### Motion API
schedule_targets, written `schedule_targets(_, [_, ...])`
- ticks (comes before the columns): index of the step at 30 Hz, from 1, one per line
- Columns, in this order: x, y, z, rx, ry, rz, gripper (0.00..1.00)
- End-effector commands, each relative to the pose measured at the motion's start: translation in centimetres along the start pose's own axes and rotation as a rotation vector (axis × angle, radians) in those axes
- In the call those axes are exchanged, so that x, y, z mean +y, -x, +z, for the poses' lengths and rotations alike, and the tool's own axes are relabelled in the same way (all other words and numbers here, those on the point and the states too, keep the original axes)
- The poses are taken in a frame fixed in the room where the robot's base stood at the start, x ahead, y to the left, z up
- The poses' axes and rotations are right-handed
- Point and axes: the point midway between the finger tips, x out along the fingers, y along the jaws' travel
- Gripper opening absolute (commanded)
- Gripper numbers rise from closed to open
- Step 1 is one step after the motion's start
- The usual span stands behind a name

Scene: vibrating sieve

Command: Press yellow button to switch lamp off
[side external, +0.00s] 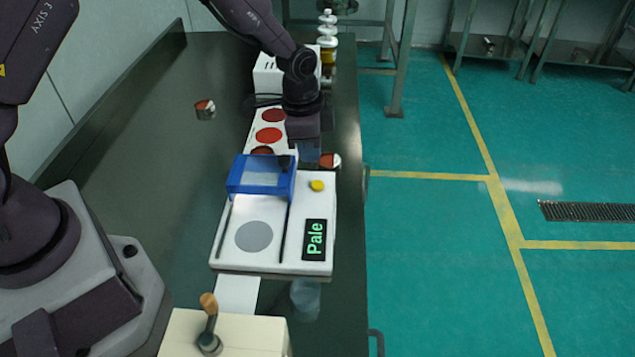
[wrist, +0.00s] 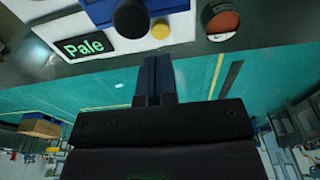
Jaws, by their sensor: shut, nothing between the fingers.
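The yellow button (side external: 317,186) is a small round cap on the top right of the white device (side external: 226,243). In the wrist view the yellow button (wrist: 160,30) sits just beyond my fingertips, with a gap showing between. My gripper (side external: 307,153) points down, behind the button in the side view; its blue fingers (wrist: 153,64) are together and empty. A dark display (side external: 314,240) on the device shows "Pale" in green. A blue frame (side external: 233,186) with a pale window spans the device. I cannot tell which part is the lamp.
A white panel with red discs (side external: 268,135) lies behind the device. A red-topped round piece (side external: 330,160) stands close to my gripper, another (side external: 204,107) farther left. A beige box with a lever (side external: 209,325) is in front.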

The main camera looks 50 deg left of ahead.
Motion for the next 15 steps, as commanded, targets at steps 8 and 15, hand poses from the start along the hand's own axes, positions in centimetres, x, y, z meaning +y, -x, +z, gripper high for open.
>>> schedule_targets(8, [0.1,-3.6,0.0,-0.002,0.0,0.002,0.0])
schedule_targets(15, [0.0,-5.7,0.0,0.0,0.0,0.0,0.0])
